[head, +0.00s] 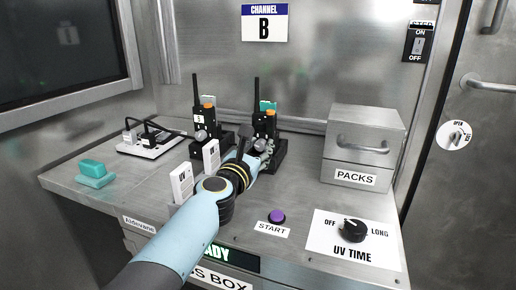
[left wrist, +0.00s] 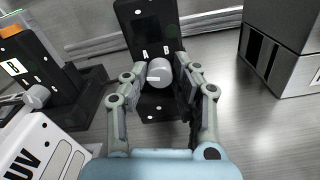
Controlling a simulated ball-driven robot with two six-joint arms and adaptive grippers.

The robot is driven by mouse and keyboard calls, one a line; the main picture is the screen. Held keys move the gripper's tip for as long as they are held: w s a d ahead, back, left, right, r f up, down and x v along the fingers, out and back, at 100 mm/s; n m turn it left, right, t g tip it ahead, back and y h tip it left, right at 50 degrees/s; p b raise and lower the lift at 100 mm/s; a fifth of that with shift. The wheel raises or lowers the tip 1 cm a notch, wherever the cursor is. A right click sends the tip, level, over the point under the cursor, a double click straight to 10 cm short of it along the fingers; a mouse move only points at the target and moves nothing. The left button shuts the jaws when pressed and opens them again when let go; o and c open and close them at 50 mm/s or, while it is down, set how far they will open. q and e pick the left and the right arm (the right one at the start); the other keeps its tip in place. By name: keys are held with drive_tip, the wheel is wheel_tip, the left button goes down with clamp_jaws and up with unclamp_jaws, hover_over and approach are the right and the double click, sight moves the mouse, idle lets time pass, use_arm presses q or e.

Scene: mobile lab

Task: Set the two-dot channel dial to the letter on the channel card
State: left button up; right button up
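The channel card (head: 264,24) on the back wall reads B. Two black radio units with dials stand on the bench: a left one (head: 205,121) and a right one (head: 266,122). In the left wrist view, the right unit (left wrist: 151,35) has a round grey dial (left wrist: 160,72) with white marks around it; its dots are too small to count surely. My left gripper (left wrist: 162,78) has its fingers on either side of this dial, closed in on it. It also shows in the head view (head: 257,150). My right gripper is out of view.
White cards (head: 182,184) stand in front of the units. A PACKS box (head: 362,150) is at right, and the UV TIME dial (head: 354,230) and purple START button (head: 277,216) are in front. A teal block (head: 94,176) and a power strip (head: 150,141) are at left.

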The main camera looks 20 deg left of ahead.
use_arm(q)
drive_tip(key=o, duration=0.3)
drive_tip(key=shift+o, duration=0.2)
